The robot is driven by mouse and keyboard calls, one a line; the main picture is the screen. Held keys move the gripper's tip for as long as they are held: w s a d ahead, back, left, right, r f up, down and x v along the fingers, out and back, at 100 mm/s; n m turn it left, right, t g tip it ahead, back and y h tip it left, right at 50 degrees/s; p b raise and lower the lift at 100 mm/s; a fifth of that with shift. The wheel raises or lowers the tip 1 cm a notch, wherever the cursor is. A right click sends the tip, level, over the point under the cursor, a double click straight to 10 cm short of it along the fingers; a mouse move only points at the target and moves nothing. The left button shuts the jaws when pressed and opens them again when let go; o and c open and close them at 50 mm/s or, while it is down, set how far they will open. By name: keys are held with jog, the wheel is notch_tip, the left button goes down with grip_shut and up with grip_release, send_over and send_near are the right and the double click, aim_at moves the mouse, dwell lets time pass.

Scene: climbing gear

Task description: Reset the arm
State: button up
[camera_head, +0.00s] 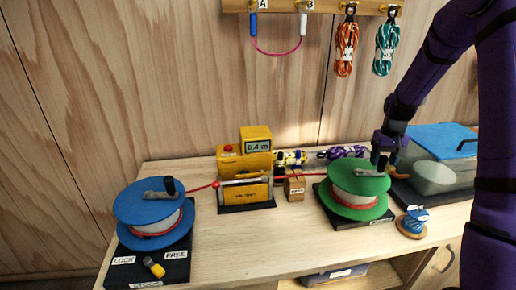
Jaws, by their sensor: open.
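My purple arm comes in from the upper right. My gripper (384,158) points down with open jaws over the back right of the green reel (348,208), close to its crank handle (370,172). I cannot tell whether the fingers touch the handle or stand just behind it. A blue reel (140,240) with a dark crank knob sits on a black base at the left. A red cord (203,187) runs from the blue reel through a yellow meter (256,140) reading about 6.4 m to the green reel.
A small blue item on a wooden disc (412,221) is at the right front. Coiled ropes (346,48) hang on the wall rail. The bench front centre (260,245) is clear.

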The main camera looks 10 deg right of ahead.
notch_tip(320, 180, up, 9)
jog(key=shift+a+f, duration=0.1)
jog(key=shift+f, duration=0.05)
jog(key=s+a+r+t, duration=0.3)
jog(key=s+a+r, duration=1)
jog(key=s+r, duration=0.15)
jog(key=s+a+r+n+t, duration=0.1)
jog(key=s+a, duration=0.2)
jog(key=s, duration=0.5)
jog(key=s+a+r+t, duration=0.1)
jog(key=s+a, duration=0.2)
jog(key=s, duration=0.6)
jog(key=shift+s+a+n, duration=0.15)
jog(key=shift+a+n, duration=0.05)
jog(key=shift+n, duration=0.2)
